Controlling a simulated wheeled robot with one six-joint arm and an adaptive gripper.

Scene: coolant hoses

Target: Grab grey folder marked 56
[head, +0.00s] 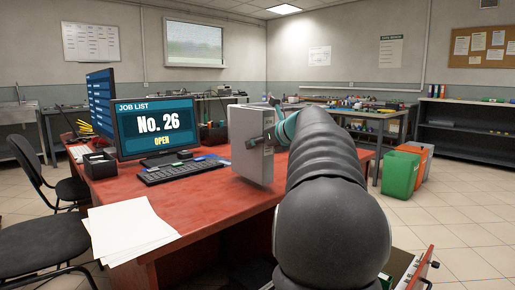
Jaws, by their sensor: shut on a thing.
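A grey folder (241,128) stands upright over the red desk, just right of the keyboard. My gripper (265,137) is shut on its right-hand edge, with one dark finger showing across the narrow spine. A small label shows on the spine, but any number on it is too small to read. My arm hides what lies behind and to the right of the folder. I cannot tell whether the folder's lower edge touches the desk.
Green (399,173) and orange bins (418,160) stand beyond. Black chairs (45,245) are left.

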